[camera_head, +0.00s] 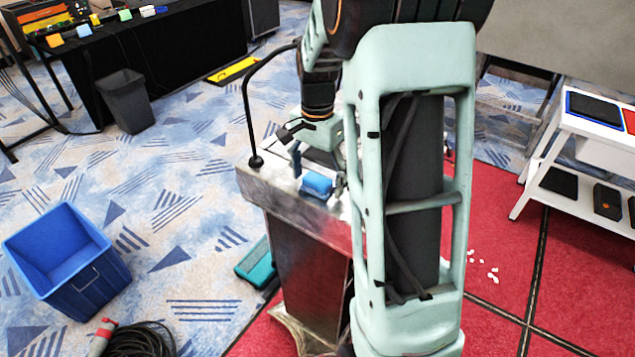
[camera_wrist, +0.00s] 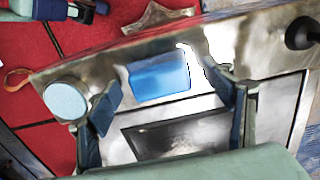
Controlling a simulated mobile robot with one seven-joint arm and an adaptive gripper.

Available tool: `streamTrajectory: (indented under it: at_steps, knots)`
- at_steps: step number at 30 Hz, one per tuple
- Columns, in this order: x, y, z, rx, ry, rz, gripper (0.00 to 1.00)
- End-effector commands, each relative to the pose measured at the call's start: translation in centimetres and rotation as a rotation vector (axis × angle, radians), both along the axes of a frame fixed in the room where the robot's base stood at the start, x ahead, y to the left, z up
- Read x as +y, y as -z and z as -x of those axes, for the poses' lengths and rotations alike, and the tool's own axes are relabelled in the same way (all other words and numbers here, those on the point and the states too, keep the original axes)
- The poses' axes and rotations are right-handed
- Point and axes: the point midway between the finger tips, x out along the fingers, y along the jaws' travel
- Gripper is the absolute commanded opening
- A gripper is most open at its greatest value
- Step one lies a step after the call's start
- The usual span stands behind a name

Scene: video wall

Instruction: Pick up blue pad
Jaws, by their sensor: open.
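The blue pad (camera_head: 317,184) is a small block lying near the edge of a metal stand's top (camera_head: 318,208). In the wrist view the pad (camera_wrist: 160,76) lies near the top edge of the metal surface (camera_wrist: 225,40), beyond a dark rectangular panel. My gripper (camera_wrist: 166,97) is open, with its fingers apart to the left and right. The pad appears between and slightly ahead of the fingertips, with no clear contact. Nothing is held. In the head view my arm hides much of the stand top and part of the gripper.
A black gooseneck (camera_head: 246,100) rises from the stand's left corner; its base (camera_wrist: 302,33) shows in the wrist view. A pale round object (camera_wrist: 65,100) sits near the left finger. A blue bin (camera_head: 65,255) and a teal case (camera_head: 256,264) are on the floor. A white shelf (camera_head: 590,130) stands right.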

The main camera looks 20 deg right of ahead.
Motion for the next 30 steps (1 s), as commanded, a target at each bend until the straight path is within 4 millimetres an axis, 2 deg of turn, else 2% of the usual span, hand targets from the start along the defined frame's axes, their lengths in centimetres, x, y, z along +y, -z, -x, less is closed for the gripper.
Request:
streamTrajectory:
  at_steps: [7,19,26,30]
  knots:
    - [0.0,0.2,0.0,0.0,0.0,0.0,0.75]
    - [0.0,0.2,0.0,-0.001,-0.001,-0.001,0.31]
    - [0.0,0.1,0.0,-0.001,-0.001,0.0,0.31]
    - [0.0,-1.0,-0.1,-0.004,-0.001,0.001,0.31]
